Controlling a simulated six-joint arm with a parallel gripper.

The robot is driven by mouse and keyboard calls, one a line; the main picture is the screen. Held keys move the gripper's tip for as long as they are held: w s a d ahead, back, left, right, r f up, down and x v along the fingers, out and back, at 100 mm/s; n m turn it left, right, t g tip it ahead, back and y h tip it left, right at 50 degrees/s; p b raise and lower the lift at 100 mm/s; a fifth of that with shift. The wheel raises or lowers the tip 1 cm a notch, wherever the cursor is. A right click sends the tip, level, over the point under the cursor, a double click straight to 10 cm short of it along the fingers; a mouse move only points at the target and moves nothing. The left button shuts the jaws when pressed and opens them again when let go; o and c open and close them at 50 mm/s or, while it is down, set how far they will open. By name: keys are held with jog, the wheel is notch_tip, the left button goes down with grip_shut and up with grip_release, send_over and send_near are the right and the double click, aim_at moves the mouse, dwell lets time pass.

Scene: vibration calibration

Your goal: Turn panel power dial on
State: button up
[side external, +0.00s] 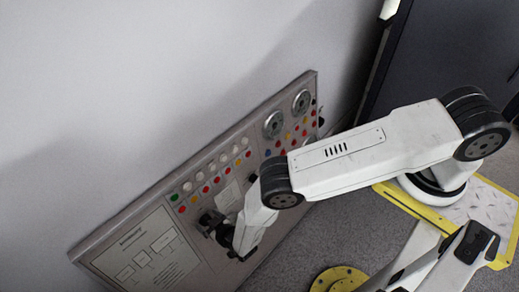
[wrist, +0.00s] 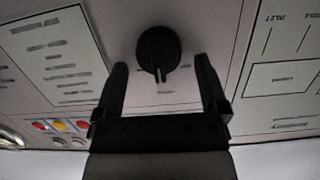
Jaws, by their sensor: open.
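The panel (side external: 125,250) leans against the wall in the side view, and its face fills most of the wrist view (wrist: 205,22). A round black dial (wrist: 158,52) with a raised grip bar sits on the panel, in the upper middle of the wrist view. My gripper (wrist: 160,72) is open, with one black finger on each side of the dial's lower part. I cannot tell whether the fingers touch it. In the side view my gripper (side external: 207,222) is close to the panel's lower middle, and the dial there is hidden or too dark to make out.
Coloured buttons (side external: 205,189) and round gauges (side external: 273,124) fill the panel's upper and right parts. A few buttons (wrist: 60,125) show at lower left in the wrist view. A yellow round flange (side external: 338,278) lies on the grey floor. A dark cabinet (side external: 440,55) stands at the right.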

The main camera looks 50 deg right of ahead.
grip_shut()
jog(key=shift+d+m, duration=0.1)
jog(key=shift+m, duration=0.3)
jog(key=m, duration=0.1)
jog(key=m+y, duration=0.1)
jog(key=m, duration=0.1)
jog(key=shift+d+f, duration=0.1)
jog(key=shift+d, duration=0.15)
jog(key=m, duration=0.2)
jog(key=m+y, duration=0.1)
jog(key=m, duration=0.1)
jog(key=shift+d+f, duration=0.15)
dwell(0.3)
